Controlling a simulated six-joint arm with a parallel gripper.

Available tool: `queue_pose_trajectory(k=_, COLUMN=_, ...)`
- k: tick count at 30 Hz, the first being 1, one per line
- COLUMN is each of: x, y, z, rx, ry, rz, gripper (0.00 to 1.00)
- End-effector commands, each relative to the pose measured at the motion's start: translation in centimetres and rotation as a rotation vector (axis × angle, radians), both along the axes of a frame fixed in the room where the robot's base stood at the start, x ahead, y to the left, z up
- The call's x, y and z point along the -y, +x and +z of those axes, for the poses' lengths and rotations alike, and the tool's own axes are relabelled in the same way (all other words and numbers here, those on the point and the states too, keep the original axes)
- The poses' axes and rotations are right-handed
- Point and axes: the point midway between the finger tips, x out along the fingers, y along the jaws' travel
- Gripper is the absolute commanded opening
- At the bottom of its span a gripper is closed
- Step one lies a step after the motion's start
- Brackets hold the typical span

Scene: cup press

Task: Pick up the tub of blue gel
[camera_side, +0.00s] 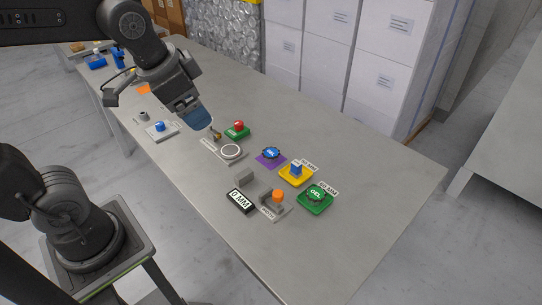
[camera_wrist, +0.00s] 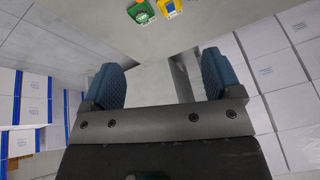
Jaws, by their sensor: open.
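A round tub with a blue top (camera_side: 271,153) sits on a purple pad, right of the middle of the bench in the side view. A blue piece (camera_side: 160,127) also stands on a pale plate at the left; I cannot tell whether it is a tub. A green-topped tub (camera_side: 316,193) marked GEL sits on a green pad; a green tub (camera_wrist: 141,15) also shows at the top of the wrist view. My gripper (camera_side: 198,118) is above the bench, left of the purple pad. Its two blue pads (camera_wrist: 162,80) are wide apart with nothing between them.
The bench's right end is clear.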

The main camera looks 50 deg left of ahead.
Motion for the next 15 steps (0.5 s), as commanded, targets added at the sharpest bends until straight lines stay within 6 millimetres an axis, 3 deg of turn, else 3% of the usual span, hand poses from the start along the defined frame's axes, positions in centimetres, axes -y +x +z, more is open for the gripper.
queue_pose_trajectory(k=1, x=-0.3, y=2.1, z=-0.1, rx=-0.031, ry=0.038, rz=-0.071, gripper=0.84)
queue_pose_trajectory(k=8, x=-2.1, y=10.8, z=-1.7, rx=-0.139, ry=0.210, rz=-0.451, gripper=0.84)
queue_pose_trajectory(k=15, x=-4.4, y=19.5, z=-7.1, rx=-0.255, ry=0.341, rz=-0.866, gripper=0.84)
